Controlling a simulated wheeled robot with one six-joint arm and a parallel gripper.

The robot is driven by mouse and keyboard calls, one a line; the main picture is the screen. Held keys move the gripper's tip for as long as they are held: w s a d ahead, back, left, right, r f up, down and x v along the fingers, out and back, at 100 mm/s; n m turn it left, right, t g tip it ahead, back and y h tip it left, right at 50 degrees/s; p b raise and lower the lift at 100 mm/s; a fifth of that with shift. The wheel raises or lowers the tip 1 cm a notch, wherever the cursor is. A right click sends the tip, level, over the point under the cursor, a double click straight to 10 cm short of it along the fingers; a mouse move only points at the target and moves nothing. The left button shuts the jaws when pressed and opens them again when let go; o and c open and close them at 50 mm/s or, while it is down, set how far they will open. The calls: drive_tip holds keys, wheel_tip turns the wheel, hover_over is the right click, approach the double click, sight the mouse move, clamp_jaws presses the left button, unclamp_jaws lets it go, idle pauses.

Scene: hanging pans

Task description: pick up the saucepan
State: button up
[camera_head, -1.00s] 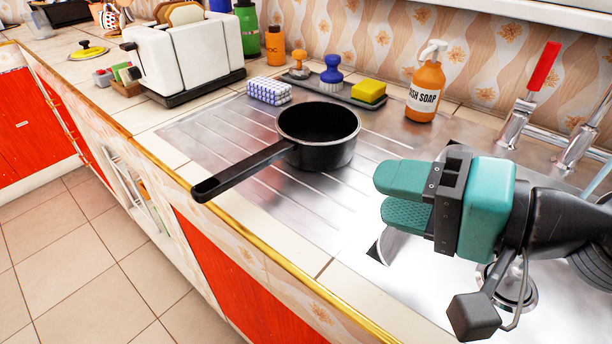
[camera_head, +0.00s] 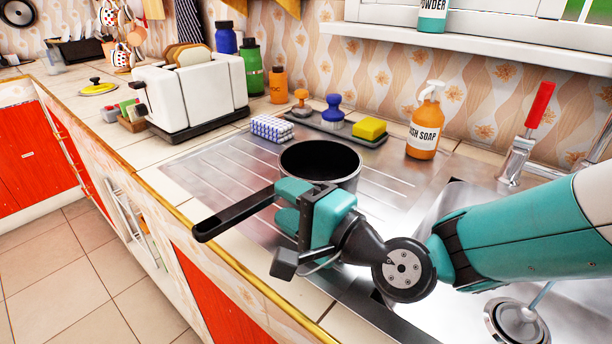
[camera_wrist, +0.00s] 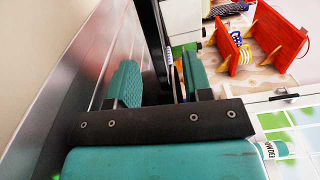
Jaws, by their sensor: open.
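The black saucepan (camera_head: 322,160) stands upright on the ribbed steel drainboard, its long black handle (camera_head: 232,214) pointing to the lower left over the counter's front edge. My teal gripper (camera_head: 279,205) is open, in front of the pan at the pan end of the handle. The gripper hides part of the pan's side and where the handle joins it. In the wrist view a dark bar, which looks like the handle (camera_wrist: 152,40), runs between the two spread fingers (camera_wrist: 158,82). I cannot tell whether either finger touches it.
A white toaster (camera_head: 190,95) stands at the back left. A blue-white sponge (camera_head: 271,128), a tray with brushes and a yellow sponge (camera_head: 369,128), and a soap bottle (camera_head: 425,125) stand behind the pan. The tap (camera_head: 525,145) and sink are at right.

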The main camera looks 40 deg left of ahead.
sight(278, 197)
drive_tip(key=shift+w+a+f+p, duration=0.1)
drive_tip(key=shift+a+p, duration=0.5)
drive_tip(key=shift+a, duration=2.1)
clamp_jaws()
